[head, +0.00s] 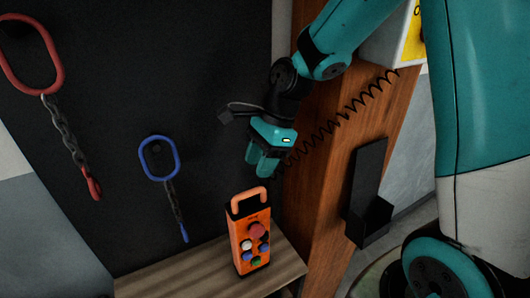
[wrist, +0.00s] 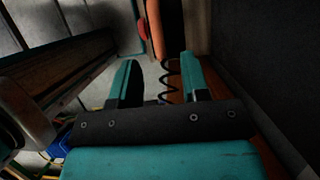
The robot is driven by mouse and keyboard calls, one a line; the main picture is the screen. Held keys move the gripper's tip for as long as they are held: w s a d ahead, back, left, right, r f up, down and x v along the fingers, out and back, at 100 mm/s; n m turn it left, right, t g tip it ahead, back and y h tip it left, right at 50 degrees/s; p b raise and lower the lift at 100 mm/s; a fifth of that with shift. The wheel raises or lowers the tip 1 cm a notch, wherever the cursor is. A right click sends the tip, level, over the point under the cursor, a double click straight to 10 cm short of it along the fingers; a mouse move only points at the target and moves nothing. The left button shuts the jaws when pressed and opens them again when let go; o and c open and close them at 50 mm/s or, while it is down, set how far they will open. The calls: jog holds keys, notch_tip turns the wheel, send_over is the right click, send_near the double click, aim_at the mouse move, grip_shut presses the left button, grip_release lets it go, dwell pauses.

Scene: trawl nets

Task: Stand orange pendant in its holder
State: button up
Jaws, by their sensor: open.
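The orange pendant (head: 243,245), with a loop handle on top and several coloured buttons, stands upright on a wooden shelf. Part of the orange pendant (wrist: 155,28) also shows at the top of the wrist view, beyond the fingertips. My gripper (head: 262,168) is open and empty, a little above the pendant's handle and apart from it. Both fingers of my gripper (wrist: 159,68) show in the wrist view, with the coiled cord seen between them. A black bracket (head: 368,190), which looks like the holder, is on the wooden post at the right and is empty.
The wooden shelf (head: 170,284) is bare left of the pendant. A red ring with chain (head: 30,55) and a blue ring with chain (head: 160,160) hang on the dark panel. A coiled cord (head: 350,110) crosses the wooden post (head: 325,185) near a yellow-marked box (head: 400,40).

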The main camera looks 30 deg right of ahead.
jog(key=s+a+r+n, duration=0.4)
jog(key=s+n, duration=0.5)
jog(key=n, duration=0.3)
jog(key=s+a+r+n, duration=0.3)
jog(key=s+n, duration=0.6)
jog(key=n, duration=0.4)
jog(key=shift+s+a+r, duration=0.3)
jog(key=shift+a+r, duration=0.1)
jog(key=shift+r, duration=0.4)
